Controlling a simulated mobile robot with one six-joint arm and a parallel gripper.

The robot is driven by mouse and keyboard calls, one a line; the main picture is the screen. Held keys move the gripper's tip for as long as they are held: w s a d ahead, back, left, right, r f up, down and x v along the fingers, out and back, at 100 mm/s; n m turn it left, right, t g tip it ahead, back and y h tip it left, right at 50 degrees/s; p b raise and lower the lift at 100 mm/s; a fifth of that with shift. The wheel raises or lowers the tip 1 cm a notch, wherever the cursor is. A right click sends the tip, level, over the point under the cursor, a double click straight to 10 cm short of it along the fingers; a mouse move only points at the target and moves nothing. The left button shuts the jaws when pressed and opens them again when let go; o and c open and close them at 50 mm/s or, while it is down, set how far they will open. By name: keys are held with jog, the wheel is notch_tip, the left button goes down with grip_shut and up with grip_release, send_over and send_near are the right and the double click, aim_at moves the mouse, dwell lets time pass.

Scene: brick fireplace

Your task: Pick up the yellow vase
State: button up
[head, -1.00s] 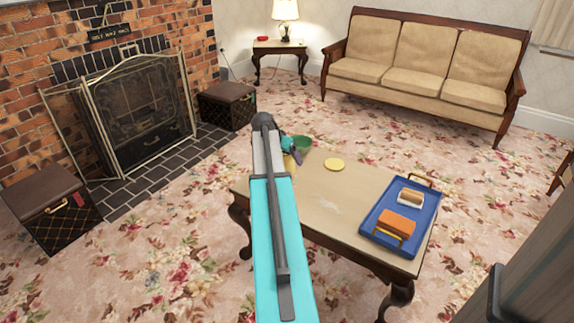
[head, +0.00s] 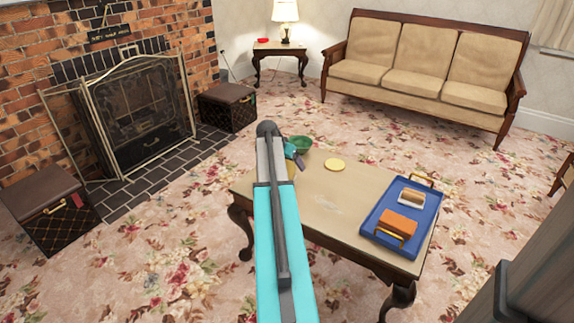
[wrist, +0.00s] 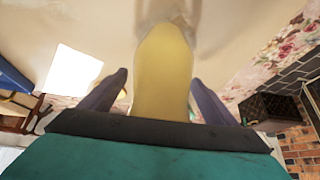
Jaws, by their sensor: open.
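The yellow vase (wrist: 163,75) fills the middle of the wrist view, between the two dark fingers of my gripper (wrist: 158,78). The fingers are spread, with one on each side of the vase, and a gap shows at least on the left. In the head view my gripper (head: 299,161) is low over the far left end of the wooden table (head: 322,200). My arm hides most of the vase there; only a thin yellow sliver (head: 291,171) shows beside the gripper.
A blue tray (head: 380,234) at the right holds an orange item (head: 398,223) and a brown-and-white item (head: 411,197). The table's middle is bare.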

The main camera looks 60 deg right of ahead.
jog(key=shift+c, duration=0.4)
jog(key=c, duration=1.3)
jog(key=shift+r, duration=0.1)
jog(key=shift+r, duration=0.35)
jog(key=s+a+r+p, duration=0.1)
jog(key=s+a+r, duration=0.1)
jog(key=a, duration=0.5)
jog(key=s+a+r+p, duration=0.2)
jog(key=s+a, duration=0.2)
jog(key=a, duration=0.3)
jog(key=shift+s+a, duration=0.15)
jog(key=shift+a, duration=0.2)
